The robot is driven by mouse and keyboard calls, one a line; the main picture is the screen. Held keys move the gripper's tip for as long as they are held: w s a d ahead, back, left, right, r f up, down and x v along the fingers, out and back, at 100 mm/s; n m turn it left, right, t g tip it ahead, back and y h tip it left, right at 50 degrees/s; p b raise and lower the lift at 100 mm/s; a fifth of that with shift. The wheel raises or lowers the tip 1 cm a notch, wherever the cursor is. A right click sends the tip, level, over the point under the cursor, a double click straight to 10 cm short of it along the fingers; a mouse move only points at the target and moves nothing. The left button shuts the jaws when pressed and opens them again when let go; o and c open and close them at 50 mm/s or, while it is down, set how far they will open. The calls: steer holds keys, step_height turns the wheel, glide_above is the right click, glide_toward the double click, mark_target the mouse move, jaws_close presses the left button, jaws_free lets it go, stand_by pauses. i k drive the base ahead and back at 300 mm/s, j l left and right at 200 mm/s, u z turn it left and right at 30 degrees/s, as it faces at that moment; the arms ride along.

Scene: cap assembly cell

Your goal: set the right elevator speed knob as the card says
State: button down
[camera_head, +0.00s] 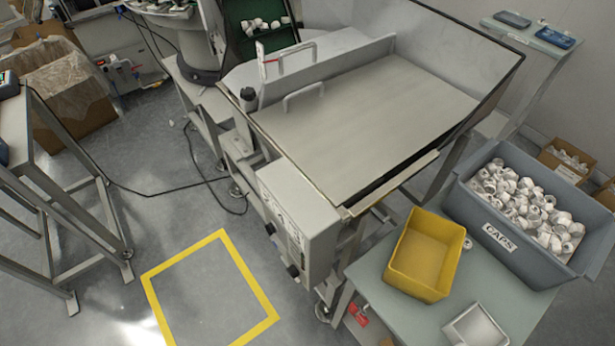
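A light grey control box (300,215) hangs at the near left corner of the big hopper. Two dark knobs stick out from its left face, an upper one (270,228) and a lower one (292,270). They are seen from the side, so their pointers and scales cannot be read. The face has small dark markings, too small to read. I cannot tell which knob is the right elevator speed knob. No card with readable settings shows. My gripper is not in view.
The grey hopper (365,120) is empty. A yellow bin (424,262) and a grey bin labelled CAPS (498,240), full of white caps, stand on a table at the right. A yellow floor square (222,237) and clear floor lie left of the box. A cable crosses the floor.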

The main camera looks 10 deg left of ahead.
mark_target(293, 272)
steer(key=u, duration=0.75)
